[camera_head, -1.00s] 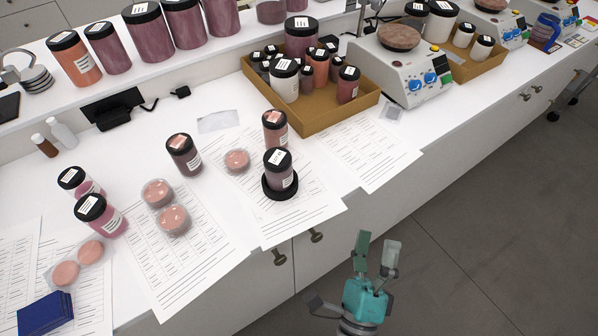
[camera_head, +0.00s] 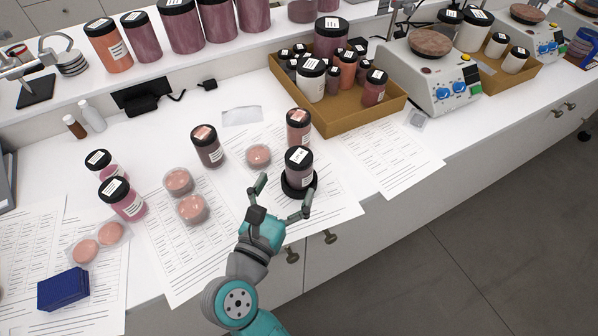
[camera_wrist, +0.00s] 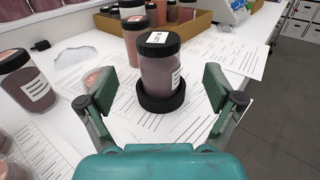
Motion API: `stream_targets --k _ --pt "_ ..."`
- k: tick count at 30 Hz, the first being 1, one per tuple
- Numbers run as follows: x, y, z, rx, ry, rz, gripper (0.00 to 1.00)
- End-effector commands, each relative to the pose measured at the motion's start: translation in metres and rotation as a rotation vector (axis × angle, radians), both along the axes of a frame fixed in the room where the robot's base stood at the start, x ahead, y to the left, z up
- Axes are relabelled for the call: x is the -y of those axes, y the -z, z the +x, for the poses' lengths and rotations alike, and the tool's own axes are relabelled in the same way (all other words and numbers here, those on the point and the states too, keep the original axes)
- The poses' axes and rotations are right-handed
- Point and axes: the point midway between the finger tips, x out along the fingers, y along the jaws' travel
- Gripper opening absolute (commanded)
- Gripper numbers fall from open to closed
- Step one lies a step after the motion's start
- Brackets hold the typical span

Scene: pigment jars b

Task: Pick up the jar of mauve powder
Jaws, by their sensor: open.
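A mauve jar (camera_head: 299,168) with a black lid and white label stands upright on a black round base (camera_head: 289,188) on the counter. In the wrist view the jar (camera_wrist: 160,75) is centred just beyond my gripper (camera_wrist: 164,100), with the black base (camera_wrist: 161,98) under it. My gripper (camera_head: 283,199) is open, one finger on each side of the near space before the jar, and holds nothing. Other dark-lidded jars stand close: a pinkish one (camera_head: 298,128) right behind, and a brownish-mauve one (camera_head: 209,150) to the left.
Clear pots of pink powder (camera_head: 192,209) and printed sheets (camera_head: 336,203) lie around. A cardboard tray (camera_head: 345,124) of jars and a device with a round plate (camera_head: 440,85) stand behind. Pink jars (camera_head: 127,204) and a blue box (camera_head: 63,290) are at left.

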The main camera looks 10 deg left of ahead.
Motion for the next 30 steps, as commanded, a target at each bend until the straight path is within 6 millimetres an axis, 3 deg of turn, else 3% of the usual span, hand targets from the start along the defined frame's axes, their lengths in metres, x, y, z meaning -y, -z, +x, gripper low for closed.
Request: stream_targets --k 3,11,21,30 --pt "0.005 -0.001 0.016 0.001 0.003 0.000 0.91" --pt "0.008 0.000 0.032 0.000 0.001 -0.002 0.91" --pt "0.017 -0.002 0.073 0.003 0.001 -0.002 0.91" --pt "0.017 -0.002 0.076 0.001 -0.001 -0.002 0.89"
